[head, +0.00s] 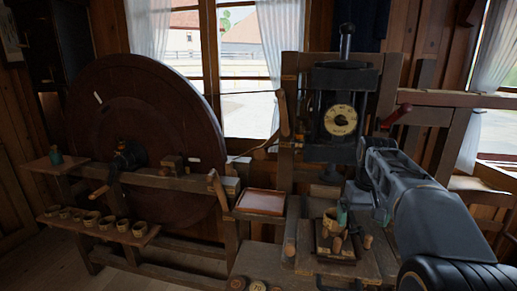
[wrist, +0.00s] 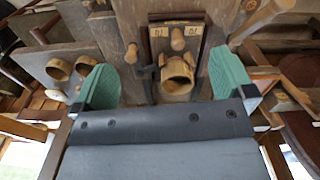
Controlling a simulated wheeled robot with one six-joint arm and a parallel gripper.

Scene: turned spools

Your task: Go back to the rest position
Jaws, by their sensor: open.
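My gripper (wrist: 165,82) is open in the wrist view, its two green fingers wide apart with nothing between them touching either. In the head view my gripper (head: 343,212) points down over the bench at the right, partly hidden by its own wrist. A wooden ring-shaped spool (wrist: 178,75) sits on a small peg board (wrist: 160,42) in the gap between the fingers in the wrist view, clear of both. The spool also shows in the head view (head: 329,222), beside the near finger. The board has upright pegs and two pale labels.
A machine with a round dial (head: 341,120) stands behind the gripper. A reddish tray (head: 261,202) lies left of it. A large dark wheel (head: 150,135) stands at the left. Several wooden cups (head: 92,219) line a low shelf. Two round wooden pieces (wrist: 60,69) lie left in the wrist view.

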